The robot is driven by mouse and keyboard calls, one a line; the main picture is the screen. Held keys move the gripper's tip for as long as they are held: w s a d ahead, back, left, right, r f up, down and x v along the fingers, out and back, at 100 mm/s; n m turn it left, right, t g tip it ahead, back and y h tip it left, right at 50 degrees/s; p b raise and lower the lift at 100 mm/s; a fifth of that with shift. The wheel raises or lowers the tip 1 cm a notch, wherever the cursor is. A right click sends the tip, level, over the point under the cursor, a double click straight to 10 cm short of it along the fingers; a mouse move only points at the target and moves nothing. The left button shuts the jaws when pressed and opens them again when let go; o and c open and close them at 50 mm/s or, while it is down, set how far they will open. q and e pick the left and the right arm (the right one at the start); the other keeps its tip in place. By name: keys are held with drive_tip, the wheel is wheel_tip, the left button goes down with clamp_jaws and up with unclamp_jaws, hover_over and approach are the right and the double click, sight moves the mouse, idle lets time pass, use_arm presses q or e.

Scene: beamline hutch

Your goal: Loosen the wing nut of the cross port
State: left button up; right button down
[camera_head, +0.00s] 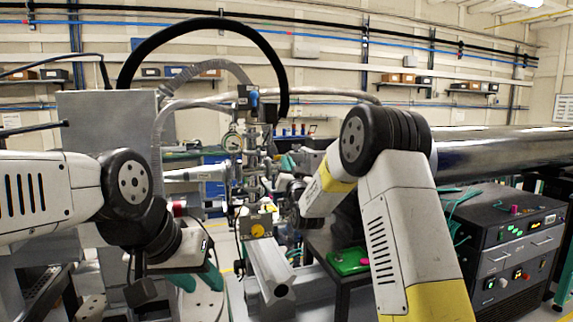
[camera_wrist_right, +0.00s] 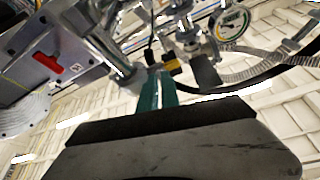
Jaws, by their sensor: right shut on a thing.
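The cross port (camera_head: 252,172) is part of the metal vacuum assembly at the centre of the head view. Its metal fittings also show at the top of the right wrist view (camera_wrist_right: 190,40). My right gripper (camera_wrist_right: 155,76) has its teal fingers close together at these fittings, shut on a small part there. The wing nut is hidden between the fingertips, and its turn cannot be seen. In the head view my right wrist reaches the assembly from the right. My left gripper (camera_head: 198,279) hangs low at the left, away from the port; its jaw gap is unclear.
A round dial gauge (camera_head: 233,143) and a ribbed hose (camera_head: 160,130) are close to the port. A grey rail (camera_head: 268,270) lies below. A green box (camera_head: 348,261) rests on a dark stand at the right, near a control rack (camera_head: 515,245) and a large steel pipe (camera_head: 490,150).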

drive_tip(key=shift+n+y, duration=0.4)
drive_tip(key=shift+n, duration=0.5)
drive_tip(key=shift+d+n, duration=0.1)
drive_tip(key=shift+n, duration=0.2)
drive_tip(key=c, duration=1.6)
unclamp_jaws()
drive_tip(key=shift+c, duration=0.2)
